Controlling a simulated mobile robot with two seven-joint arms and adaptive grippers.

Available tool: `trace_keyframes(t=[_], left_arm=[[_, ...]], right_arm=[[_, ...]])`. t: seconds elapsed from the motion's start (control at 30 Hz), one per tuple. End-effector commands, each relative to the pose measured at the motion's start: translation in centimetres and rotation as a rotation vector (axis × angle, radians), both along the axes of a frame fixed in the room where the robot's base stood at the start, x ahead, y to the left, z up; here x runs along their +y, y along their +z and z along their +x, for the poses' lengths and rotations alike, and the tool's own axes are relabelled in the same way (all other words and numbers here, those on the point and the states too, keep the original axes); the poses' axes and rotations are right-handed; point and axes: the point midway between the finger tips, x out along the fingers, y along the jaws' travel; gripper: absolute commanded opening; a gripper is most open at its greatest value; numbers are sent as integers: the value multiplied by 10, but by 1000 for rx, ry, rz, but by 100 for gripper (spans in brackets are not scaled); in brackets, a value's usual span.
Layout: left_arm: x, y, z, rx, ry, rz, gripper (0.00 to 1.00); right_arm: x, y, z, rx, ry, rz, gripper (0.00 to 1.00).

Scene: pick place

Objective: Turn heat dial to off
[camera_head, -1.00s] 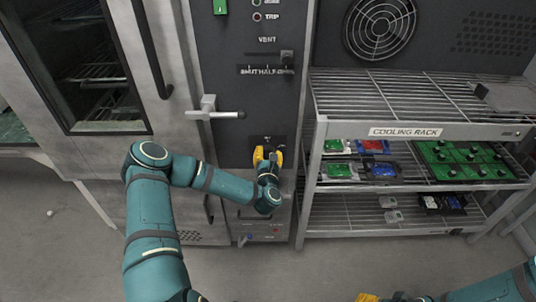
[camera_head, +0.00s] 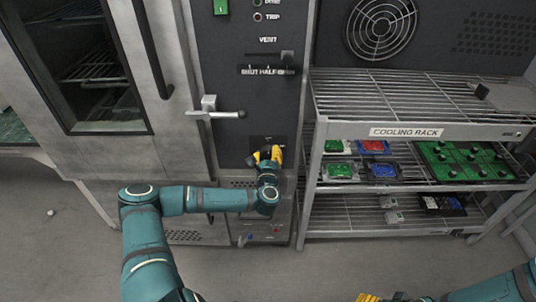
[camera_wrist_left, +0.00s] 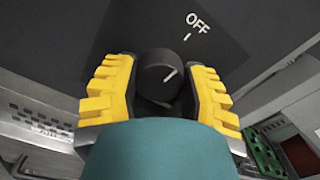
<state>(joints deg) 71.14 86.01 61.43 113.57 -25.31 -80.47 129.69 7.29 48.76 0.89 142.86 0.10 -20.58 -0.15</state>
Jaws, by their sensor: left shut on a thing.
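The heat dial (camera_wrist_left: 158,74) is a round black knob on a dark panel, seen in the left wrist view. Its white pointer line slants up and right, roughly toward the tick under the word OFF (camera_wrist_left: 198,23). My left gripper (camera_wrist_left: 160,88) has its yellow fingers on both sides of the dial and is shut on it. In the head view the left gripper (camera_head: 266,157) is at the lower part of the oven's control panel and hides the dial. My right gripper (camera_head: 370,298) shows only as a yellow bit at the bottom edge.
A vent lever (camera_head: 286,55) and a grey door handle (camera_head: 215,112) sit above the dial. The oven door (camera_head: 170,150) is to the left. A cooling rack (camera_head: 320,150) with several coloured items stands close on the right.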

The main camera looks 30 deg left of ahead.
Motion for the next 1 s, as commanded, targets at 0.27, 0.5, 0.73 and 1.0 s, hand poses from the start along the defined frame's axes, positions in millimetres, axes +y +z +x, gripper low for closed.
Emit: trace_keyframes(t=[0.27,0.5,0.73,1.0], left_arm=[[2,3,1,-45,4,-57,9],[2,3,1,-50,4,-66,9],[2,3,1,-49,4,-65,51],[1,2,0,-45,2,-66,80]], right_arm=[[0,0,0,0,0,0,61],[0,0,0,0,0,0,61],[0,0,0,0,0,0,61],[0,0,0,0,0,0,61]])
